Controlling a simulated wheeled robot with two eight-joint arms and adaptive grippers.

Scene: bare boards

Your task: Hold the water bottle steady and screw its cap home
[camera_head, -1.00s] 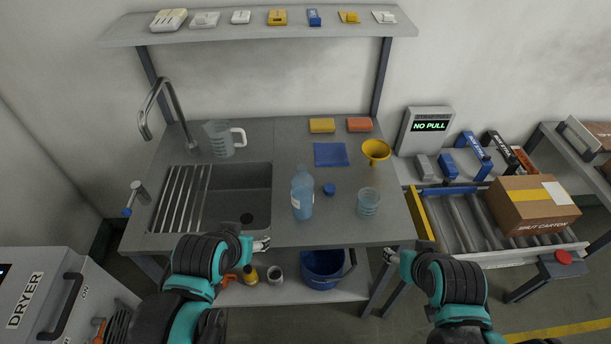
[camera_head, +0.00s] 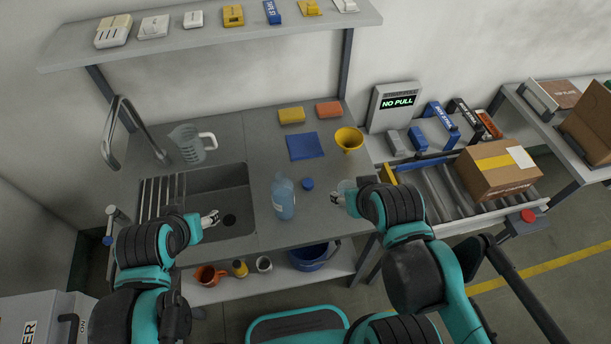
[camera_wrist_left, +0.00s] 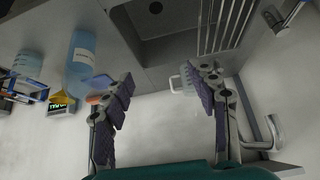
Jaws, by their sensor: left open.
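The water bottle (camera_head: 283,200), pale blue and see-through with a white label, stands upright on the grey counter, right of the sink. Its blue cap (camera_head: 307,183) lies apart on the counter, just right of the bottle. My left gripper (camera_head: 212,218) is over the sink's front part, left of the bottle and clear of it. In the left wrist view its fingers (camera_wrist_left: 160,80) are spread with nothing between, and the bottle (camera_wrist_left: 81,55) shows to their left. My right gripper (camera_head: 337,197) is right of the bottle and cap, by the clear cup; its jaws are too small to read.
A clear cup (camera_head: 347,187) is partly hidden by my right arm. A yellow funnel (camera_head: 349,139), blue cloth (camera_head: 305,146) and two sponges (camera_head: 291,115) lie behind. The sink (camera_head: 222,190), tap (camera_head: 125,125) and jug (camera_head: 190,145) are left. A conveyor with a carton (camera_head: 497,168) stands right.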

